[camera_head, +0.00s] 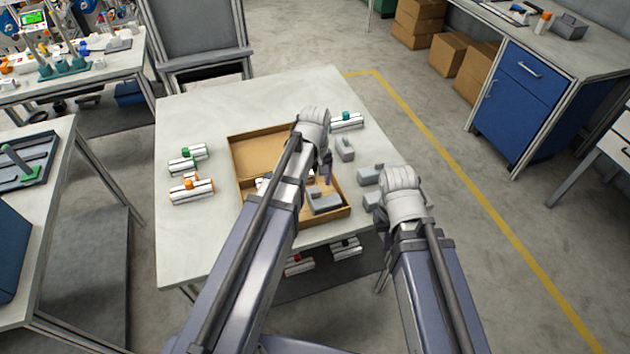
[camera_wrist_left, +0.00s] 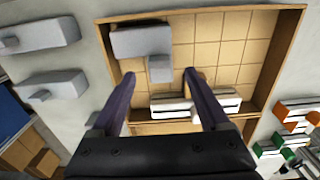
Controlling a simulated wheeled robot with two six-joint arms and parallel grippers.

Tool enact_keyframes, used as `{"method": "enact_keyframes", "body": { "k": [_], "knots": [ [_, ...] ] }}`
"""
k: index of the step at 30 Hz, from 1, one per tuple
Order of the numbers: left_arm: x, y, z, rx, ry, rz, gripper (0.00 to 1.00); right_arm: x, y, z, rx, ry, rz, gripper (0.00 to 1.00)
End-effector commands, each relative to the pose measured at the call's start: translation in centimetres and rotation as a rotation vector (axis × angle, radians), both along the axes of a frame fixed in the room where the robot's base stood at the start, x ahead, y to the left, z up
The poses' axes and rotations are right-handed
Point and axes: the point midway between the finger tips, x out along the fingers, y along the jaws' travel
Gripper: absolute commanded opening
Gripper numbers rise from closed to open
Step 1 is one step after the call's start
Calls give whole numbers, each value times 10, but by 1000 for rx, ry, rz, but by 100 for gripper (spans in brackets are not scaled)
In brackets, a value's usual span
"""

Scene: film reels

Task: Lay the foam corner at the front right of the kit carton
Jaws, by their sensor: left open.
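The kit carton (camera_head: 240,155) is an open brown box on the white table; its gridded floor and rim also show in the left wrist view (camera_wrist_left: 285,60). A grey L-shaped foam corner (camera_head: 325,203) lies inside at the carton's front right; it also shows in the left wrist view (camera_wrist_left: 141,42), close to the walls. My left gripper (camera_head: 326,178) is over the carton, open and empty, with its fingers (camera_wrist_left: 158,95) apart from the foam. White rolls (camera_wrist_left: 195,104) lie in the carton, partly hidden by the fingers. My right gripper (camera_head: 403,205) is beside the carton's right; its fingertips are hidden.
More grey foam pieces (camera_head: 345,148) (camera_head: 370,174) lie on the table right of the carton. The table's back left is clear.

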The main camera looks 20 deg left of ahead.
Motion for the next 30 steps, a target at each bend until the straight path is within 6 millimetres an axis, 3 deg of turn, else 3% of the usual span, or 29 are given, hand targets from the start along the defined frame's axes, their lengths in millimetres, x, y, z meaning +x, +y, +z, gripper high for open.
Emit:
{"method": "enact_keyframes", "body": {
  "k": [1, 7, 17, 20, 24, 30],
  "knots": [
    [0, 0, 17, 0, 0, 0, 79, 0, 0, 17, 0, 0, 0, 0],
    [0, 0, 45, 0, 0, 0, 79, 0, 0, 45, 0, 0, 0, 0],
    [-2, -2, 55, 1, 1, -9, 79, 0, 0, 55, 0, 0, 0, 0],
    [-23, -21, 55, 12, 8, -124, 79, 0, 0, 55, 0, 0, 0, 0],
    [-79, -65, 55, 45, 32, -461, 79, 0, 0, 55, 0, 0, 0, 0],
    [-134, -99, 56, 81, 63, -835, 79, 0, 0, 55, 0, 0, 0, 0]
  ]
}}
